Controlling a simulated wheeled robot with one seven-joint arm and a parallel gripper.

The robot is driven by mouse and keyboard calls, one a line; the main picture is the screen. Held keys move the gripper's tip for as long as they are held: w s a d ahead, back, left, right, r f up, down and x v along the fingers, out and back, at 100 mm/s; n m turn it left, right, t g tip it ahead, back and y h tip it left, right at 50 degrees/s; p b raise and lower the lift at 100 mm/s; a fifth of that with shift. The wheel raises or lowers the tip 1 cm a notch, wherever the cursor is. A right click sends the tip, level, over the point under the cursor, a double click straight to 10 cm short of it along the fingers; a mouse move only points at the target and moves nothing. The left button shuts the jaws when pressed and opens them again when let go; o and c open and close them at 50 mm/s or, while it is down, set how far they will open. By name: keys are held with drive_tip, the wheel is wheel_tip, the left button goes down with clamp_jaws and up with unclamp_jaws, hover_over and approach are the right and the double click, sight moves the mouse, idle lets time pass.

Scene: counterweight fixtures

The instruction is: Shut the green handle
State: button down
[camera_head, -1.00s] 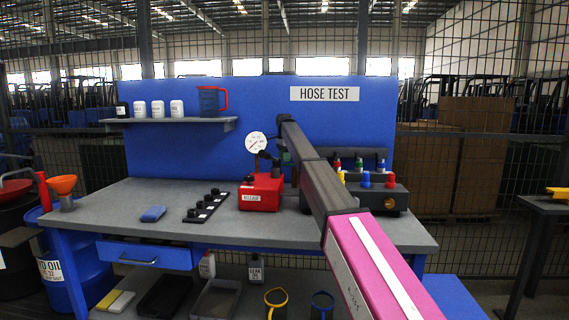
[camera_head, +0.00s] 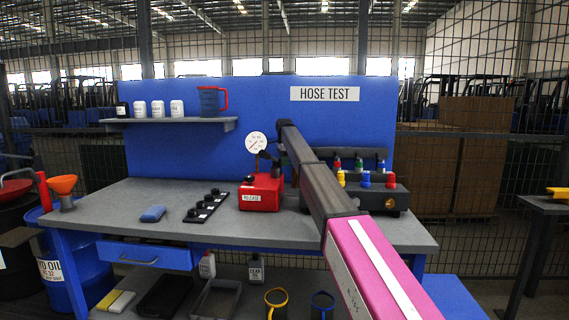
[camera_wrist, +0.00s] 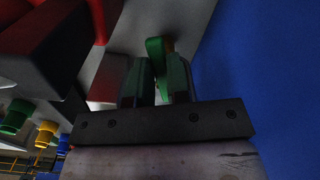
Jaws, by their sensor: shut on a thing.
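The green handle (camera_wrist: 155,52) shows in the wrist view as a short green bar, standing between the fingers of my gripper (camera_wrist: 157,82). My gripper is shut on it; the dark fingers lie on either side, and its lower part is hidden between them. In the head view my own arm covers most of this spot, behind and to the right of the red box (camera_head: 261,192) with the round white gauge (camera_head: 256,143). I cannot tell from these views how far the handle is turned.
The blue back panel (camera_wrist: 275,70) stands close to the right of my gripper in the wrist view. A dark block (camera_head: 386,195) with coloured caps sits right of my arm. A black strip with knobs (camera_head: 206,205) and a blue sponge (camera_head: 153,213) lie on the grey bench (camera_head: 110,205).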

drive_tip(key=w+m, duration=0.1)
drive_tip(key=m, duration=0.1)
drive_tip(key=w+m, duration=0.1)
drive_tip(key=m, duration=0.1)
drive_tip(key=shift+a, duration=0.1)
drive_tip(key=c, duration=1.1)
unclamp_jaws()
wheel_tip(320, 180, up, 11)
drive_tip(key=shift+f, duration=0.1)
